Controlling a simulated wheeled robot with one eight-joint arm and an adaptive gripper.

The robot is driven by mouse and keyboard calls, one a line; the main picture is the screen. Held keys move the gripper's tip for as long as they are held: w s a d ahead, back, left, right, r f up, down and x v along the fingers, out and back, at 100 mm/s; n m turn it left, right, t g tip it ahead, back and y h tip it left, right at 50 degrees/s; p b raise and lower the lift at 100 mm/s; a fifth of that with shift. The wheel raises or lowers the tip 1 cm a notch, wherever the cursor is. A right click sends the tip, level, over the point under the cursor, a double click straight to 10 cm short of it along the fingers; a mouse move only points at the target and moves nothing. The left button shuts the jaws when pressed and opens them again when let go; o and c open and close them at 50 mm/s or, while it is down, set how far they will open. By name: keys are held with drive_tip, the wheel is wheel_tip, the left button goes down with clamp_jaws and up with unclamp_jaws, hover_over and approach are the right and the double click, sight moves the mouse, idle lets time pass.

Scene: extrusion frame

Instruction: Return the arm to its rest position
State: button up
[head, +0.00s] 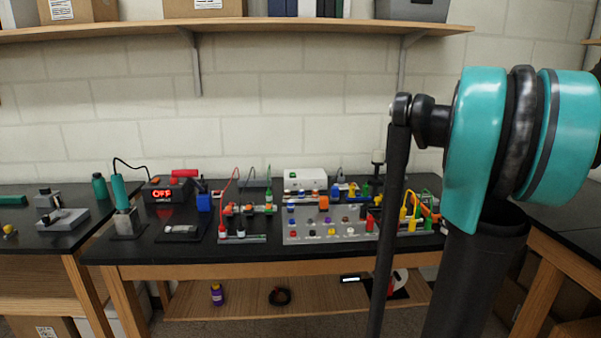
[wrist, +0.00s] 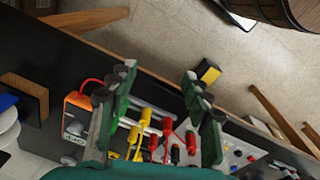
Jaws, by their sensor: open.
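My arm (head: 480,150) stands at the right of the head view, with its teal joint raised above the bench and dark links running downward. My gripper does not show clearly there. In the wrist view my gripper (wrist: 158,82) has two dark green fingers spread wide apart, with nothing held between them. Beyond and between the fingers, red and yellow plugs (wrist: 168,128) and pale rods show on the bench. I cannot tell how far the fingers are above them.
A black-topped bench (head: 150,250) carries a grey panel with coloured sockets (head: 325,238), a soldering station (head: 165,190) and coloured leads. A wooden shelf (head: 250,28) with boxes runs along the wall above. The wrist view also shows an orange box (wrist: 76,112) and open floor (wrist: 190,40).

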drive_tip(key=s+a+f+m+t, duration=0.1)
drive_tip(key=s+a+f+m, duration=0.1)
drive_tip(key=s+a+f, duration=0.4)
drive_tip(key=s+a+f+m+t, duration=0.2)
drive_tip(key=s+a+f, duration=0.5)
drive_tip(key=a+f, duration=0.8)
drive_tip(key=a, duration=0.3)
drive_tip(key=shift+s+a, duration=0.2)
drive_tip(key=shift+a, duration=0.05)
